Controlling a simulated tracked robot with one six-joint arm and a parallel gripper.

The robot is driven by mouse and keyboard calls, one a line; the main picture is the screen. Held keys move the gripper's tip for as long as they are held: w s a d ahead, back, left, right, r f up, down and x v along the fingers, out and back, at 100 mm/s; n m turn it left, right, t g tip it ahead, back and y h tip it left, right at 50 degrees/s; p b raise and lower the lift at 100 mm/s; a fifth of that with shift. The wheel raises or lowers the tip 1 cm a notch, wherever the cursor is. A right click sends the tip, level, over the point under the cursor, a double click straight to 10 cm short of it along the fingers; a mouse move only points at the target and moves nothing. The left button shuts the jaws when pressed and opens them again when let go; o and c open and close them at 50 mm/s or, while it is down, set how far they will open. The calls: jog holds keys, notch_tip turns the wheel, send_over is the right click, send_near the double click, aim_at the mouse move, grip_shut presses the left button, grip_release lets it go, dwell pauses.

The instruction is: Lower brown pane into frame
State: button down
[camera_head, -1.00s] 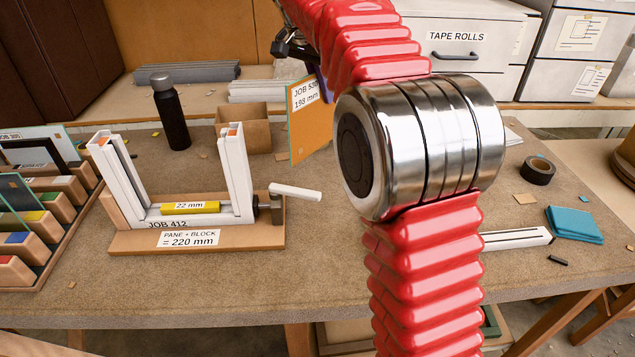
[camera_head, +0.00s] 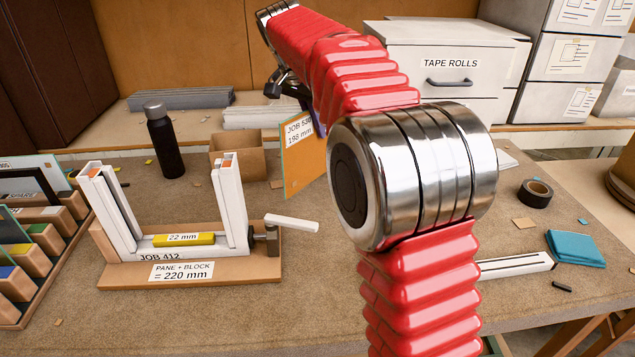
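The brown pane (camera_head: 299,168), labelled JOB 530, 198 mm, hangs tilted above the bench, right of the frame. The white U-shaped frame (camera_head: 236,215), marked JOB 412, stands open at the top on a wooden base (camera_head: 215,278) labelled PANE + BLOCK = 220 mm. A yellow 22 mm block (camera_head: 184,240) lies in its bottom. My gripper (camera_head: 319,121) is at the pane's upper right edge and appears shut on it. My red arm hides most of the gripper; only a purple bit of it shows clearly.
A clamp with a white handle (camera_head: 291,223) sits at the frame's right side. A dark bottle (camera_head: 164,143) and a cardboard box (camera_head: 240,152) stand behind. Tape (camera_head: 535,193) and a blue cloth (camera_head: 574,249) lie at right.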

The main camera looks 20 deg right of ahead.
send_near(318, 176)
jog(key=d+f, duration=0.1)
jog(key=w+d+f, duration=0.1)
jog(key=f, duration=0.1)
jog(key=w+d+f, duration=0.1)
jog(key=shift+w+f, duration=0.2)
jog(key=shift+f, duration=2.55)
jog(key=c, duration=2)
grip_release()
